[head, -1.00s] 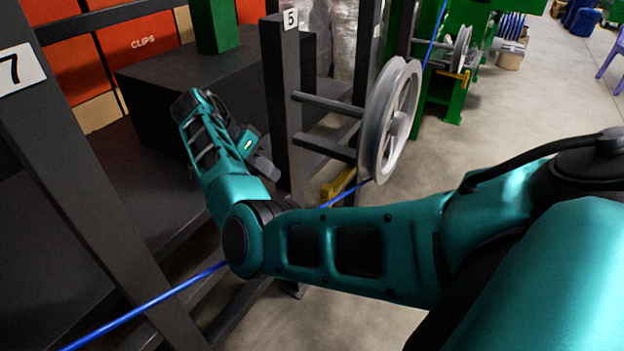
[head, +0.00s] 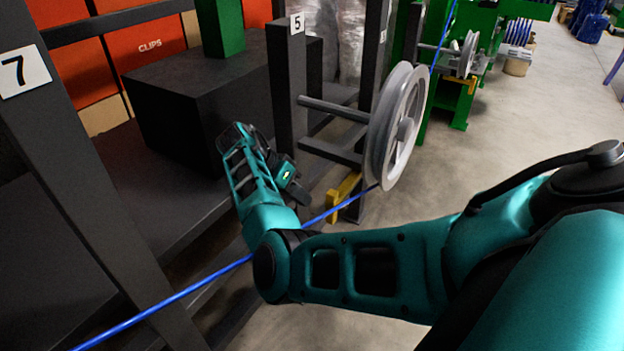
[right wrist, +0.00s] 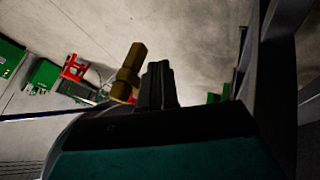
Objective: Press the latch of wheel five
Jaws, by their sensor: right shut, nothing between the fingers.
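Wheel five (head: 396,125) is a grey spoked wheel on two bars from the dark post marked 5 (head: 286,95). Its yellow latch (head: 347,190) sits low at the wheel's left side. In the right wrist view the latch (right wrist: 128,72) shows as a brownish-yellow bar just left of the fingertips. My right gripper (head: 303,194) is shut and empty, left of the latch with a small gap in the head view. It also shows in the right wrist view (right wrist: 158,84). The blue cable (head: 165,305) runs behind my arm to the wheel's underside. My left gripper is out of view.
A post marked 7 (head: 75,190) stands at left. A black box (head: 195,95) and orange CLIPS bins (head: 150,55) are behind my gripper. Another wheel (head: 468,55) on a green stand is farther back.

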